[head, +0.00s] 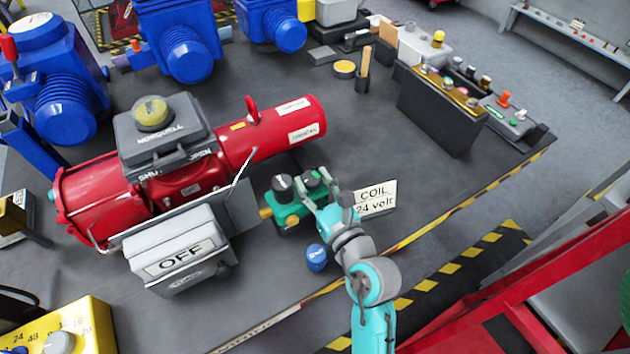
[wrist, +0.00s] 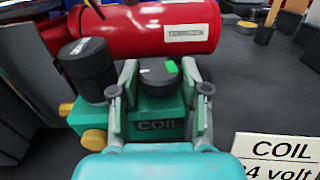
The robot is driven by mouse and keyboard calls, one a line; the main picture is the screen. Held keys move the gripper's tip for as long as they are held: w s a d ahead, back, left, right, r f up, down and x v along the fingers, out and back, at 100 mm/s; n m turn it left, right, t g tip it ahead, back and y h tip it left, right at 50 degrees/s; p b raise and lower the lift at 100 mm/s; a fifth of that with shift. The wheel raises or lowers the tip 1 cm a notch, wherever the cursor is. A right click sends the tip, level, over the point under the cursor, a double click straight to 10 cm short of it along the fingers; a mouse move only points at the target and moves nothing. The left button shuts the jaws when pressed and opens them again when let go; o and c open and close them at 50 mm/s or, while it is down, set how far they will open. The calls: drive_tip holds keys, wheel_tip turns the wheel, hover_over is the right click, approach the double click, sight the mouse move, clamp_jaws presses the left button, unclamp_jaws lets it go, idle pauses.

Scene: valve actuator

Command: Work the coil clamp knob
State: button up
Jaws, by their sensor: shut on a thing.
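The coil unit is a green block (head: 290,218) with a COIL label, on the table in front of the red actuator; it fills the middle of the wrist view (wrist: 150,129). On its top is the coil clamp knob, a black round knob with a green mark (wrist: 157,77). A taller black cylinder (wrist: 88,68) stands on the block to its left. My gripper (wrist: 160,70) reaches in from the front, with one finger on each side of the knob, and is shut on it. In the head view, my gripper (head: 318,188) partly hides the knob.
A COIL 24 volt sign (head: 375,199) stands just right of the block. A blue cylinder (head: 316,257) stands in front. The red actuator (head: 100,202) and grey OFF box (head: 180,250) lie left. Bare table lies behind, before the button panel (head: 436,112).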

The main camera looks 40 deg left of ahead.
drive_tip(key=shift+m+t+h, duration=0.5)
drive_tip(key=shift+m+t, duration=0.1)
drive_tip(key=shift+t, duration=0.3)
drive_tip(key=o, duration=1.1)
drive_tip(key=shift+o, duration=0.2)
drive_tip(key=v, duration=0.8)
